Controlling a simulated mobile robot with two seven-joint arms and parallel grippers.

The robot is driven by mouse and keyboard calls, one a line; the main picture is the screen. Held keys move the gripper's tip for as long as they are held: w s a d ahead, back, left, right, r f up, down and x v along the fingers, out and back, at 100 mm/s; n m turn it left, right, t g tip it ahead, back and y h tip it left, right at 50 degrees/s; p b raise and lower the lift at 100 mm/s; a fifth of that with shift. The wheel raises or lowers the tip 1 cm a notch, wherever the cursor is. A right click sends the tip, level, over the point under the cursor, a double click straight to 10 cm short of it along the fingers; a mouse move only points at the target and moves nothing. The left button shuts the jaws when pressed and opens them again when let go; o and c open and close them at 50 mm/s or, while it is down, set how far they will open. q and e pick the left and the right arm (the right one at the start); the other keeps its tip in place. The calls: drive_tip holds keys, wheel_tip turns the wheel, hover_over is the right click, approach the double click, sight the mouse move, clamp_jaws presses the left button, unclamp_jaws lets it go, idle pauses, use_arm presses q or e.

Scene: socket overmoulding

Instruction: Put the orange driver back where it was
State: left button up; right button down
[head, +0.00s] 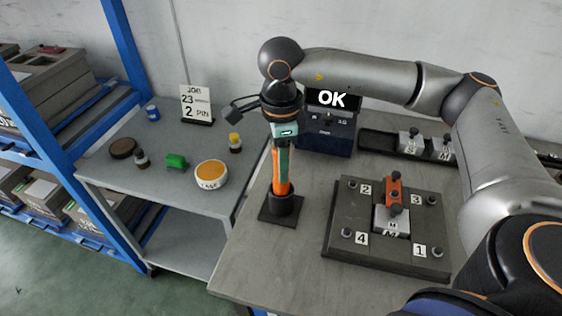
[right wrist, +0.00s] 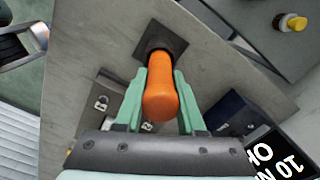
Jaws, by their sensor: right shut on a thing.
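The orange driver (head: 281,183) stands upright at the front left of the workbench, its lower end in a black holder with a square base (head: 282,208). My right gripper (head: 282,160) comes down from above and is shut on the driver. In the right wrist view the orange handle (right wrist: 161,95) lies between the two pale green fingers of my right gripper (right wrist: 160,100), with the black holder (right wrist: 160,42) beyond its far end. How deep the driver sits in the holder is hidden. My left gripper is not in view.
Right of the holder is a dark fixture plate (head: 345,255) with numbered corners, a metal block and an orange clamp (head: 394,190). Behind stands a dark tester (head: 325,140) reading OK. A lower side table at left holds a bowl (head: 211,175) and small items.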

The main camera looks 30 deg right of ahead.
drive_tip(key=c, duration=0.5)
unclamp_jaws()
drive_tip(key=shift+f, duration=0.1)
wheel_tip(320, 180, up, 12)
drive_tip(key=shift+r, duration=0.2)
